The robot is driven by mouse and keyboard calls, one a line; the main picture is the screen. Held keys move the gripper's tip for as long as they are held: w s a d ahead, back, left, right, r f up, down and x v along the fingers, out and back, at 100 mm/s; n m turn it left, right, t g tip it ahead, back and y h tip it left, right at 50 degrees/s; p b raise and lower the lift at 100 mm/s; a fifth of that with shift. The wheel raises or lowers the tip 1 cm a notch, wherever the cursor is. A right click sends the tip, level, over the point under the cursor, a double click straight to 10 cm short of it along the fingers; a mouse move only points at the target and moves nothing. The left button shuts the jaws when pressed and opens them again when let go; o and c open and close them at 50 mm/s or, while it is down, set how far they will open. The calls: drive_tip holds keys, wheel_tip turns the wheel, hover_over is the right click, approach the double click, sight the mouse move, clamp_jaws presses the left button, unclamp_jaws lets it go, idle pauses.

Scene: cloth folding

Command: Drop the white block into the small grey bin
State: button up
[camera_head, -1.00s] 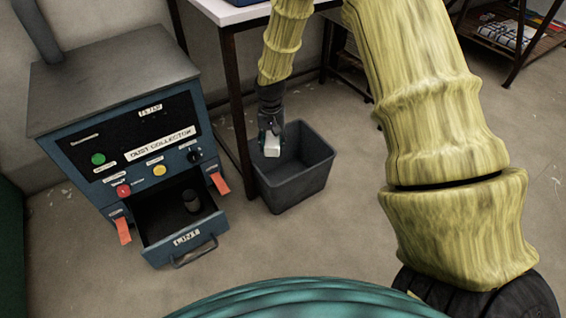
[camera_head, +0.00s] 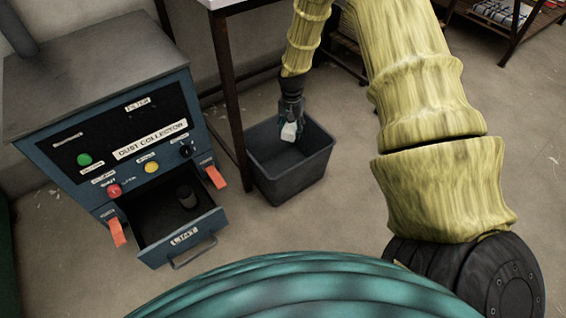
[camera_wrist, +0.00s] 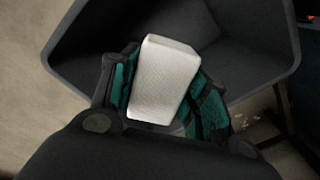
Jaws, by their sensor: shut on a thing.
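The white block (camera_head: 289,131) is held between the fingers of my gripper (camera_head: 291,120), over the opening of the small grey bin (camera_head: 292,183). In the wrist view the white block (camera_wrist: 162,82) sits between the two teal-lined fingers of my gripper (camera_wrist: 165,90), slightly tilted. The bin (camera_wrist: 262,82) lies beyond the block there, its open inside dark and, as far as it shows, empty. The block's height relative to the bin's rim is hard to tell. The fingers hide the block's sides.
A blue dust collector (camera_head: 112,150) stands left of the bin, its drawer (camera_head: 185,238) pulled open with a dark cylinder (camera_head: 187,197) inside. Bare floor (camera_head: 345,215) lies to the bin's right.

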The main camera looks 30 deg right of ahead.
drive_tip(key=shift+f+b, duration=1.9)
drive_tip(key=shift+f, duration=0.1)
drive_tip(key=o, duration=0.9)
drive_tip(key=shift+c, duration=0.2)
drive_tip(key=shift+r, duration=0.1)
wheel_tip(320, 180, up, 12)
drive_tip(key=shift+a+f, duration=0.1)
drive_tip(key=shift+a, duration=0.1)
